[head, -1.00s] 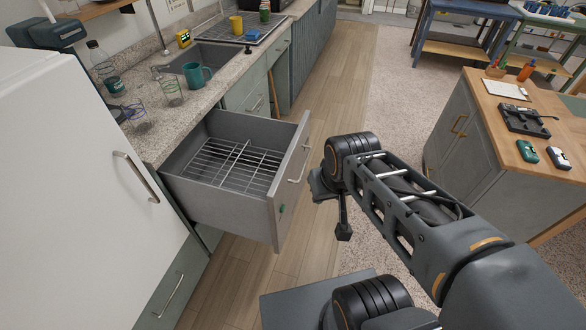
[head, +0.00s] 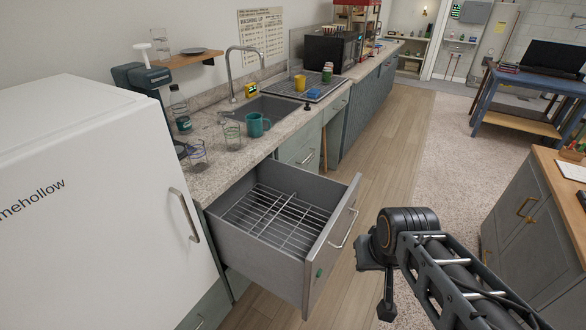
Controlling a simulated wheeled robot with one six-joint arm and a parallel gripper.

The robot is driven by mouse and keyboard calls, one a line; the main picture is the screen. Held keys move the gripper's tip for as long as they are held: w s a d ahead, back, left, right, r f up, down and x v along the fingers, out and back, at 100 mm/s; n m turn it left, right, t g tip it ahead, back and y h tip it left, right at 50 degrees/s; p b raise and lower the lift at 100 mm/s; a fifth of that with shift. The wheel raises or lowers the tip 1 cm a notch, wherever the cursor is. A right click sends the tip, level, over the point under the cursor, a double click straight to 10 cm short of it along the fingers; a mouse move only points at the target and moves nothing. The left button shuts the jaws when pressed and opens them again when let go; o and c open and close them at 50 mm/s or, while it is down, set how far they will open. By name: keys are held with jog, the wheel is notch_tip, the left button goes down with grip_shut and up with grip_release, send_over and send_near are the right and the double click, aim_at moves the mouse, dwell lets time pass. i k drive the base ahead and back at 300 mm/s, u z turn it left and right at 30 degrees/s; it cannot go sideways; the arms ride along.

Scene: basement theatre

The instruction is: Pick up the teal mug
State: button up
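The teal mug (head: 257,125) stands upright on the speckled counter (head: 214,172), at the near edge of the sink (head: 270,107). Its handle points right. My gripper (head: 379,290) hangs over the floor, right of the open drawer and well apart from the mug. The gripper is small and partly hidden behind my arm, so I cannot tell whether its fingers are open or shut.
A grey drawer (head: 312,271) with a wire rack stands pulled out below the counter, between my arm and the mug. A yellow mug (head: 299,83) is on the drainer behind. A white fridge (head: 85,200) fills the left. The floor aisle is clear.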

aim_at(254, 121)
jog(key=k, duration=0.5)
jog(key=z, duration=0.7)
jog(key=i, duration=4.85)
jog(key=u, duration=4.35)
jog(key=i, duration=1)
jog(key=z, duration=0.05)
